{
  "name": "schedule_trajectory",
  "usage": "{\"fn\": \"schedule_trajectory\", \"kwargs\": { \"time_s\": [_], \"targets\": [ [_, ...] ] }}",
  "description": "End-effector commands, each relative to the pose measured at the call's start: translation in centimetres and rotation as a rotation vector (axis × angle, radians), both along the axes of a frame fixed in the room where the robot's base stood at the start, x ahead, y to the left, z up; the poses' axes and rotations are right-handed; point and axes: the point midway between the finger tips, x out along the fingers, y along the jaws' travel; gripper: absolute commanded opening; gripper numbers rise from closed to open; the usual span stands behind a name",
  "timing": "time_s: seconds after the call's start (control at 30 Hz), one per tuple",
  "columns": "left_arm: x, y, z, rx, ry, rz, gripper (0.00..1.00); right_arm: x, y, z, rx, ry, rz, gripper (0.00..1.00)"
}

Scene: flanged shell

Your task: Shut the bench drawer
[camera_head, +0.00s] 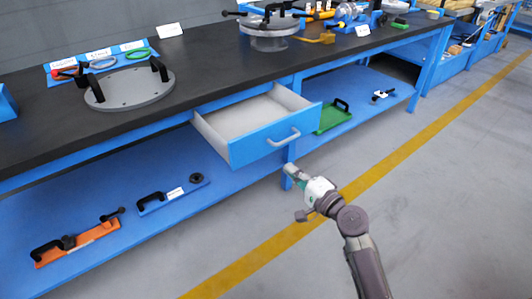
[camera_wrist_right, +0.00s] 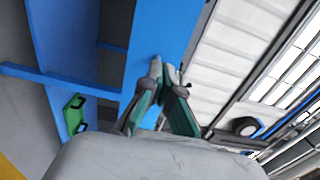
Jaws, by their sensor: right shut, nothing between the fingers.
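The bench drawer (camera_head: 243,150) stands pulled out below the black bench top in the head view. It has a blue front, pale inner walls and a light grey handle (camera_head: 283,137). It looks empty. My right gripper (camera_head: 290,169) is just below the handle in the picture, in front of the bench; its exact distance from the drawer front is unclear. In the right wrist view its fingers (camera_wrist_right: 163,68) are together with nothing between them, in front of a blue surface (camera_wrist_right: 160,32), which I cannot identify for certain. My left gripper is not in view.
The bench top (camera_head: 200,72) holds a round flanged plate (camera_head: 130,88) with black handles and a shell-like vessel (camera_head: 268,38). The floor in front is clear.

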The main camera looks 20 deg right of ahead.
Motion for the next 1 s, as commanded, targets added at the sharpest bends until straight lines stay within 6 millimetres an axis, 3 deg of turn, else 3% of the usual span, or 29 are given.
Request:
{"fn": "schedule_trajectory", "kwargs": {
  "time_s": [0.3, 0.5, 0.7, 1.0],
  "targets": [
    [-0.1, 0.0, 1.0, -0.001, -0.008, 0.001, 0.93, 6.6, 2.4, 0.0, 0.001, -0.002, 0.0, 0.0],
    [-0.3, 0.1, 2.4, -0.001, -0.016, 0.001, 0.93, 9.6, 3.5, -0.1, 0.0, 0.0, 0.0, 0.0],
    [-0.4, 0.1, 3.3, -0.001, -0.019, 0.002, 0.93, 10.8, 4.0, -0.1, -0.003, 0.001, 0.0, 0.0],
    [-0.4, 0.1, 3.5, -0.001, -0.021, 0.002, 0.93, 11.0, 4.0, -0.1, -0.003, 0.001, -0.001, 0.0]
  ]
}}
